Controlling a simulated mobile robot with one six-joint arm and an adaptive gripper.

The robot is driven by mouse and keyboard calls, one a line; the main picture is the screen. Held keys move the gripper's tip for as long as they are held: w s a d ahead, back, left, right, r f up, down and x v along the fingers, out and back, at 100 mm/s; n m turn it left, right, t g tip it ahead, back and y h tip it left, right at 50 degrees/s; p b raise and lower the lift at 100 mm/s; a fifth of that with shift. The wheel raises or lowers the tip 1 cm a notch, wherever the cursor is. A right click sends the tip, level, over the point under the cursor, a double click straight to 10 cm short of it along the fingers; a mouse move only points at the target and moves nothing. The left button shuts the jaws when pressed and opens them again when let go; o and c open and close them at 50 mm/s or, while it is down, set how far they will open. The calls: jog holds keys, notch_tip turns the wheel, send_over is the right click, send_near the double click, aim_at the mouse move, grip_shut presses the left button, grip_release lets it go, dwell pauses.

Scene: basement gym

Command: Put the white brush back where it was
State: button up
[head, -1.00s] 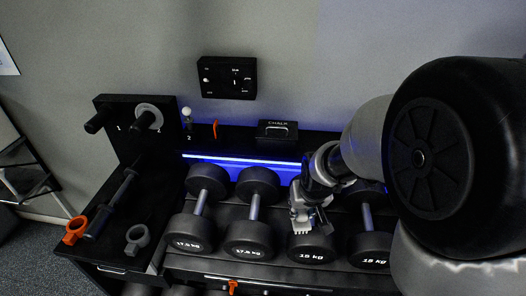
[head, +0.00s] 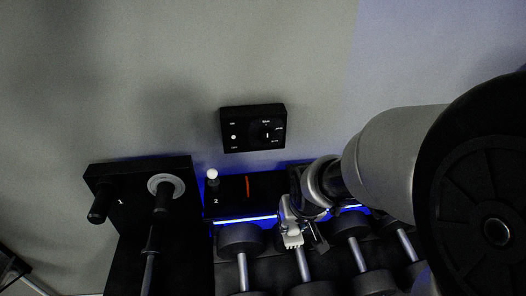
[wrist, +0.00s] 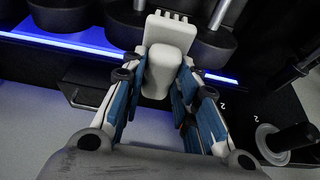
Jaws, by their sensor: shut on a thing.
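The white brush (wrist: 168,55) is held between the blue-padded fingers of my gripper (wrist: 160,88) in the wrist view. Its toothed end points away from my palm, toward the dumbbells. In the head view the brush (head: 292,240) hangs below my gripper (head: 291,214), in front of the black wall shelf (head: 262,190) and above the dumbbell rack. My gripper is shut on the brush. My arm covers the right part of the shelf in the head view.
Several dumbbells (head: 351,222) stand in a row below. A blue light strip (head: 247,219) runs under the shelf. On the shelf are a white-topped peg (head: 212,176) and an orange piece (head: 248,186). A black box (head: 253,128) is on the wall above. Two pegs (head: 99,206) stick out at left.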

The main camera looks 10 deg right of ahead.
jog(key=w, duration=1.9)
jog(key=f, duration=0.6)
jog(key=shift+w+d, duration=0.15)
jog(key=shift+d, duration=0.05)
jog(key=shift+w+f, duration=0.25)
jog(key=shift+s+f, duration=0.1)
jog(key=shift+f, duration=0.05)
jog(key=o, duration=0.6)
jog(key=shift+o, duration=0.2)
